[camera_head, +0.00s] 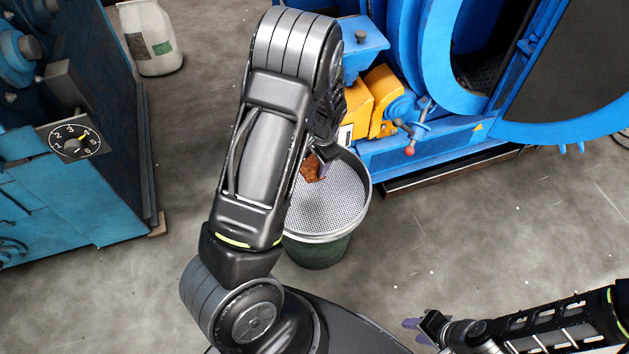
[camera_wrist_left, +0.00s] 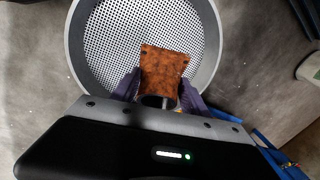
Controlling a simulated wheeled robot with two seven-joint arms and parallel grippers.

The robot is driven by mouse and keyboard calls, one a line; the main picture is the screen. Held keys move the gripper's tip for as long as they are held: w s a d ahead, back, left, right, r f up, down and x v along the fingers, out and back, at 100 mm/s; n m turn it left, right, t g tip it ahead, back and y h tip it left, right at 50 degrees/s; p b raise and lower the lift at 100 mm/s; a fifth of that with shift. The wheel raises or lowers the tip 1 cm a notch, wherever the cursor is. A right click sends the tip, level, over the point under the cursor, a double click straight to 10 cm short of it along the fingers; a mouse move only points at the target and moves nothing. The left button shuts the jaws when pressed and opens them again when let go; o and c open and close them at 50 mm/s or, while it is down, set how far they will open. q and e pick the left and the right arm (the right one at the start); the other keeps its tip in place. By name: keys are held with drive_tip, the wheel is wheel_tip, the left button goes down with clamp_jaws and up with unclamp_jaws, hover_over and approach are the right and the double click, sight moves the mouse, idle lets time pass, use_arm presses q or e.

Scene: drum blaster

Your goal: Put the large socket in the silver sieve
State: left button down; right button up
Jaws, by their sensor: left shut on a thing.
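In the head view the socket (camera_head: 311,168) shows partly beside my left arm, over the sieve. The silver sieve (camera_head: 335,205) is a round perforated pan with a raised rim, on top of a dark green bucket; it also shows in the left wrist view (camera_wrist_left: 105,40). I cannot tell whether the socket touches the sieve's mesh. My right gripper (camera_head: 425,326) is at the bottom right, away from the sieve, with purple fingers that look apart.
A blue machine (camera_head: 430,145) with a yellow part (camera_head: 381,88) and a red-knobbed lever (camera_head: 409,151) stands just behind and right of the sieve. A blue cabinet with a numbered dial (camera_head: 77,142) is at the left. A white container (camera_head: 150,38) stands at the back. Floor right of the sieve is clear.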

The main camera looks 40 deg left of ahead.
sight(316, 172)
use_arm(q)
drive_tip(key=shift+w+f+b, duration=0.1)
drive_tip(key=shift+f+b, duration=0.35)
drive_tip(key=shift+f, duration=2.35)
drive_tip(key=shift+f+b, duration=0.35)
drive_tip(key=shift+f, duration=1.5)
drive_tip(key=shift+f, duration=0.15)
drive_tip(key=c, duration=0.6)
unclamp_jaws()
drive_tip(key=shift+o, duration=0.2)
drive_tip(key=r, duration=0.4)
drive_tip(key=d+r+p, duration=0.1)
drive_tip(key=r, duration=0.3)
drive_tip(key=s+d+r+p, duration=0.1)
drive_tip(key=r, duration=0.3)
drive_tip(key=shift+d, duration=0.1)
